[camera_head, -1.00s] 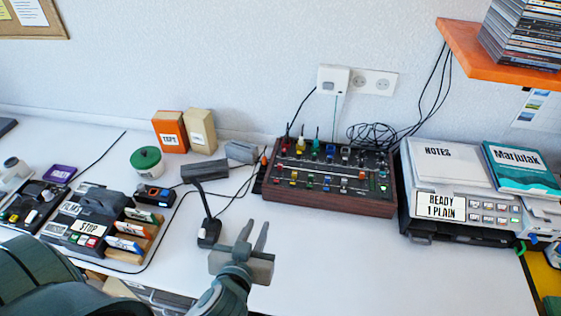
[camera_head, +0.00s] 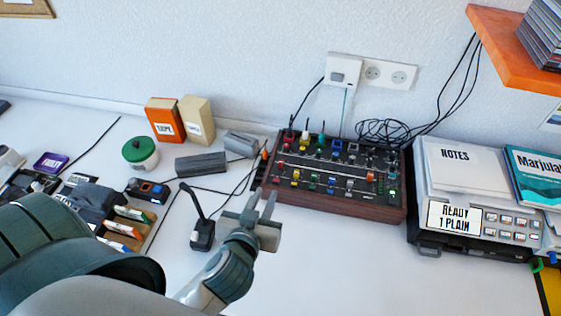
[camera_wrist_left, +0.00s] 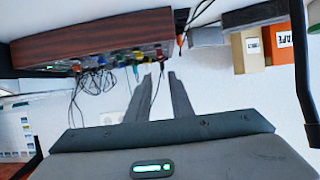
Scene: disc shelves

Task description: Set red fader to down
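A dark mixer with wooden sides (camera_head: 336,208) stands on the desk against the wall. How far the fader is slid is too small to tell. My left gripper (camera_head: 262,200) is in front of the mixer's left corner, apart from the red cap, with its fingers spread and empty. The left wrist view shows the open fingers (camera_wrist_left: 160,78) and the mixer (camera_wrist_left: 95,38). My right gripper is not in view.
A black device with a cable (camera_head: 202,234) stands left of the gripper. A grey box (camera_head: 201,164) and a green-lidded jar (camera_head: 140,152) are further left. A white machine (camera_head: 474,190) stands right of the mixer. The desk in front of the mixer is clear.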

